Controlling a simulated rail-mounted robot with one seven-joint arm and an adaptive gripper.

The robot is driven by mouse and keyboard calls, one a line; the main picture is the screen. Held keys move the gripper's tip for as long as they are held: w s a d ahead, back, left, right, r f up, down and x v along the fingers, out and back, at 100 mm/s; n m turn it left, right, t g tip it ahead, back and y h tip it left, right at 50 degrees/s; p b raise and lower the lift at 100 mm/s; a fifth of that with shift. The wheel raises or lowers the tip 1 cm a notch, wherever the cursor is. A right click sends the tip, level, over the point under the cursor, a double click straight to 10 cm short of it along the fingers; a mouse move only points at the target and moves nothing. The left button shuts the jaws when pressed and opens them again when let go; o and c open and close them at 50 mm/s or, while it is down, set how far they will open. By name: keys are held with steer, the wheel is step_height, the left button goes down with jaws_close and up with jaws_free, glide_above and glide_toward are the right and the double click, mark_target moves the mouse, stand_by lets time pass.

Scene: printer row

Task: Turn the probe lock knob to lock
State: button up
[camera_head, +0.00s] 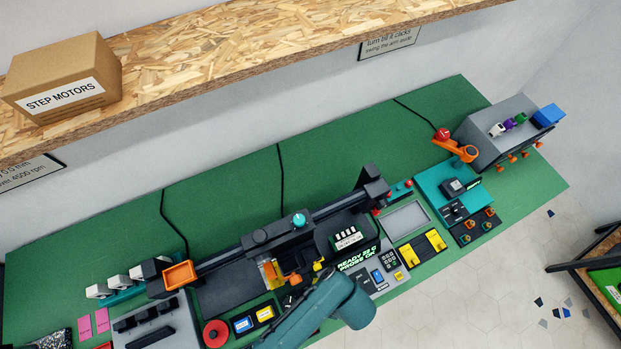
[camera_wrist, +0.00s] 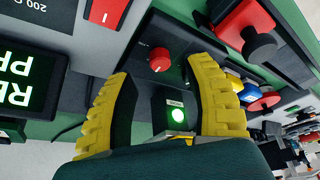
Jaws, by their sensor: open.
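In the wrist view a small red knob (camera_wrist: 160,59) with a light mark stands on a dark panel, just beyond and between my fingertips. I take it for the probe lock knob; no lettering by it is readable. I see no finger touching the knob. In the head view my teal arm covers the front of the bench, and the knob cannot be made out.
The display (camera_head: 357,258) reads READY and PROBE OK; its edge shows in the wrist view (camera_wrist: 30,85). A black gantry rail (camera_head: 335,206) spans the bench. The green mat (camera_head: 225,200) behind it is mostly clear.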

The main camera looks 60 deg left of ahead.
steer(key=shift+v, duration=2.2)
